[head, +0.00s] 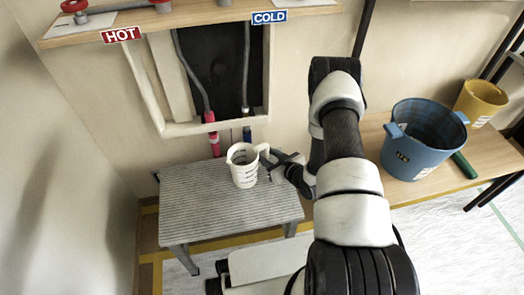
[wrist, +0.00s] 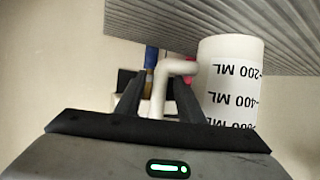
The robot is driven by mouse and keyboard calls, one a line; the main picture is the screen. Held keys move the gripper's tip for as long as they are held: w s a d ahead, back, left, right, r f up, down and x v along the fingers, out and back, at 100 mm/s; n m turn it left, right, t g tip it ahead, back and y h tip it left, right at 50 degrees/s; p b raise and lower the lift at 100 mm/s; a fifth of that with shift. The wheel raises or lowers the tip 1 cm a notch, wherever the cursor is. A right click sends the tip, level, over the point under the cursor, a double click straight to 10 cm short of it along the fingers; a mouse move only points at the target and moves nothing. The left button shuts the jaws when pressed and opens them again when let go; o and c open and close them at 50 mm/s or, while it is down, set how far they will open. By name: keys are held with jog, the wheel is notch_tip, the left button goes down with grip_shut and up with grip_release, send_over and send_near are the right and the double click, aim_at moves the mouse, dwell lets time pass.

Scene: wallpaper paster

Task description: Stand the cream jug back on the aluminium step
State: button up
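The cream jug (head: 243,169) is upright over the back right part of the ribbed aluminium step (head: 205,207) in the head view. Its base appears to be on the step's top, though contact is not clear. In the wrist view, which is upside down, the jug (wrist: 229,85) shows black volume marks and the step (wrist: 285,28) lies behind it. My gripper (head: 277,165) is at the jug's handle, on the right. In the wrist view my gripper (wrist: 158,92) has its fingers apart, with the handle between them and apparent gaps beside it.
A blue bucket (head: 414,148) and a yellow bucket (head: 478,103) stand on a wooden bench at right. Behind the step is a wall recess with pipes (head: 212,75), below HOT (head: 121,35) and COLD (head: 269,17) signs. The step's left half is clear.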

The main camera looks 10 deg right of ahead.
jog(key=p+v, duration=0.1)
jog(key=v, duration=0.6)
jog(key=shift+s+d, duration=0.15)
jog(key=shift+s, duration=0.15)
jog(key=shift+r, duration=0.2)
